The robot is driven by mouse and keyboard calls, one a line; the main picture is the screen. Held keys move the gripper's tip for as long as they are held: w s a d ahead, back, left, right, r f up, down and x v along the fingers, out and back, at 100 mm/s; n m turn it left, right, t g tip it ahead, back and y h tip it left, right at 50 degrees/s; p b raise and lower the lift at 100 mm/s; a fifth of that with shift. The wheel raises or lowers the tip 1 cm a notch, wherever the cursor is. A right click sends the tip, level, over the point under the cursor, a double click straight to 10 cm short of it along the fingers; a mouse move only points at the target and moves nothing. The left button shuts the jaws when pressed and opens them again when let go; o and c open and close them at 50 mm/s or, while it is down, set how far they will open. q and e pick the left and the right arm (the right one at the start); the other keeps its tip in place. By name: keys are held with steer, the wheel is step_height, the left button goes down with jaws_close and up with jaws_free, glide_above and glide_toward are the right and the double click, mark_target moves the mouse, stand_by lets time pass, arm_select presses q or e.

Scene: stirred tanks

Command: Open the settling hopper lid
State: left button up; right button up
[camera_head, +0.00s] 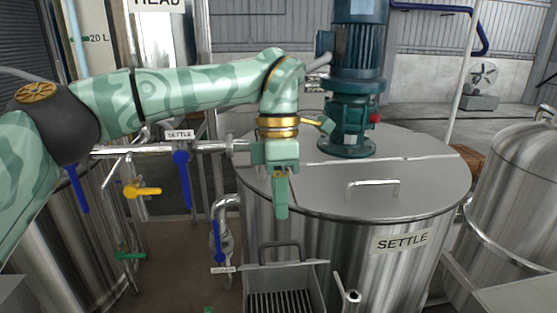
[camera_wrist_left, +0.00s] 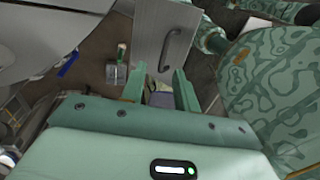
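The large steel tank labelled SETTLE (camera_head: 402,241) stands right of centre in the head view. Its flat round lid has a seam across it, and the front part (camera_head: 325,199) lies closed with a bar handle (camera_head: 373,184) on top. My left gripper (camera_head: 281,214) points down by the lid's left side, left of the handle and apart from it. In the left wrist view its two fingers (camera_wrist_left: 160,88) are spread with nothing held between them. A grey plate with a handle (camera_wrist_left: 172,48) shows beyond them; I cannot tell which plate it is. My right gripper is not seen.
A blue-green stirrer motor (camera_head: 354,80) rises from the lid's back part. An open metal box with a slotted grate (camera_head: 318,276) stands before the tank. Pipes with blue valve levers (camera_head: 182,178) lie to the left. Another steel vessel (camera_head: 515,190) stands right.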

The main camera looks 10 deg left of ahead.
arm_select(q)
step_height(320, 180, up, 9)
steer(key=w+p, duration=0.1)
steer(key=shift+w+a+f, duration=0.15)
steer(key=shift+w+a, duration=0.05)
steer(key=shift+w, duration=0.05)
steer(key=shift+c, duration=0.3)
